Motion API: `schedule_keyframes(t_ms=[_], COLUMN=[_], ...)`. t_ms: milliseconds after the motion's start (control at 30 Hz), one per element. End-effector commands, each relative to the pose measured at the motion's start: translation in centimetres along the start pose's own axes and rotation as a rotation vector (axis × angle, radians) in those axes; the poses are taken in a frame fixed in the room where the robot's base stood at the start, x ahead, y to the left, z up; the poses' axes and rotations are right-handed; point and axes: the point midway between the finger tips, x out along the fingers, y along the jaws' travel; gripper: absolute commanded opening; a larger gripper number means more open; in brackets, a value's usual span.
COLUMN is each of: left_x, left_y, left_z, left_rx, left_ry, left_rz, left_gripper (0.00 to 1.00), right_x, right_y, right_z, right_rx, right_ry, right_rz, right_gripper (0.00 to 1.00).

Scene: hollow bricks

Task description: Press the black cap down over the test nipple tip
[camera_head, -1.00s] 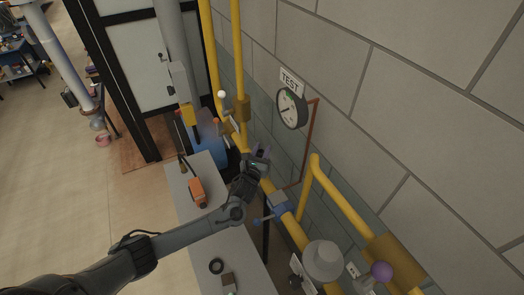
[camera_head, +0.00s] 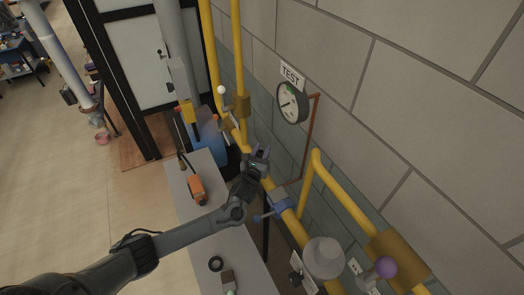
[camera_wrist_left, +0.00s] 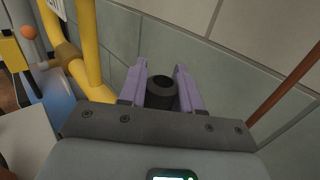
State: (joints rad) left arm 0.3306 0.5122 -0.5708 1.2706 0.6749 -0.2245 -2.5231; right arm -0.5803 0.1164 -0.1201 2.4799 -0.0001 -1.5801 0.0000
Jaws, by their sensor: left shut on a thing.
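My left gripper (camera_head: 258,155) is at the yellow pipe, above the far end of the grey bench. In the left wrist view its two purple fingers (camera_wrist_left: 170,90) are shut on a black cap (camera_wrist_left: 161,92), a short dark cylinder with a round recess in its end. The right gripper is not in view.
A gauge (camera_head: 293,103) under a TEST sign (camera_head: 292,75) hangs on the block wall, with a copper tube (camera_head: 310,140) running down. A blue valve (camera_head: 279,203) sits on the yellow pipe nearby. An orange device (camera_head: 197,189) and a black ring (camera_head: 216,264) lie on the bench (camera_head: 205,232).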

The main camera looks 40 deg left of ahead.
Motion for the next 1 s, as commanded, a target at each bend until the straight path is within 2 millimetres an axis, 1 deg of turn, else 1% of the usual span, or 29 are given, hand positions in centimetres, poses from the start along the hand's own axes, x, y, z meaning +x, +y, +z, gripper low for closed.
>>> schedule_keyframes(t_ms=[867,900,967,1000], left_x=[0.0,0.0,0.0,0.0], left_y=[0.0,0.0,0.0,0.0], left_z=[-2.2,-2.2,-2.1,-2.1], left_rx=[-0.001,-0.001,-0.001,-0.001], left_ry=[-0.001,-0.001,-0.001,-0.001], left_rz=[-0.001,-0.001,-0.001,-0.001], left_gripper=[0.04,0.35,0.44,0.5], right_x=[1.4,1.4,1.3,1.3], right_y=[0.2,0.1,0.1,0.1], right_z=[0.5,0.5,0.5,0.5], right_rx=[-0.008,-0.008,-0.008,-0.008], right_ry=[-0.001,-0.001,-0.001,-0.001], right_rz=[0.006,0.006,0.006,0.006], right_gripper=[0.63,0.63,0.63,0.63])
